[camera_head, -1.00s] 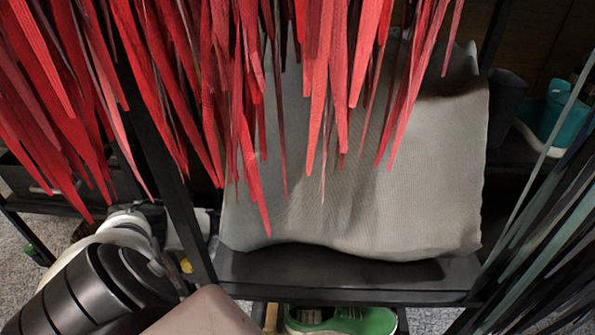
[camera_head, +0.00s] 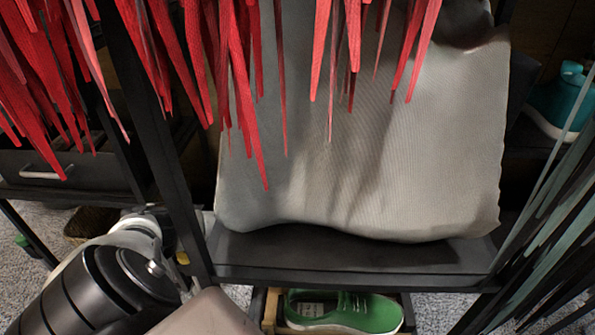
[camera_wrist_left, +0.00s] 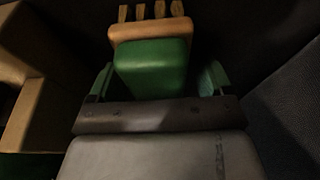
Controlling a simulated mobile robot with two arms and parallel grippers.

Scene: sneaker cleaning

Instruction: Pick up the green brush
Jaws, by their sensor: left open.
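In the left wrist view, a rounded green block with a tan band behind it, which looks like the green brush (camera_wrist_left: 152,62), is straight ahead of my left gripper (camera_wrist_left: 157,82). The two green fingers are apart, one on each side of the green block. I cannot tell whether they touch it. The head view shows my left arm at the lower left, but its fingers and the green brush are hidden there. My right gripper is not in view.
A grey cloth-like sheet (camera_head: 400,140) stands on a black shelf (camera_head: 350,262). Red strips (camera_head: 245,60) hang in front. A green sneaker (camera_head: 345,312) sits in a wooden box below. A teal shoe (camera_head: 560,105) is at right.

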